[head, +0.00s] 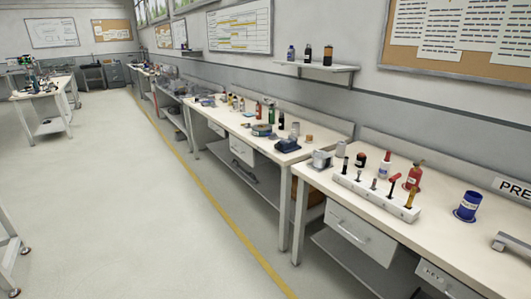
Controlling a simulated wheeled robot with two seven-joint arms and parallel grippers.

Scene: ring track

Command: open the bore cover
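Neither of my grippers shows in the head view. I cannot make out a bore cover or a ring track for certain. On the near right workbench (439,183), a white rack (377,198) holds several upright tools. A red bottle (413,177), a white bottle with a red top (385,164) and a dark jar (360,161) stand behind it. A blue can (468,206) stands further right, and a grey metal part (511,243) is cut off at the right edge.
A second bench (262,149) with bottles and small machines continues along the wall. A wall shelf (318,67) holds several bottles. A separate table (45,90) stands at the far left. The grey floor (120,210) left of the yellow line (215,217) is mostly clear.

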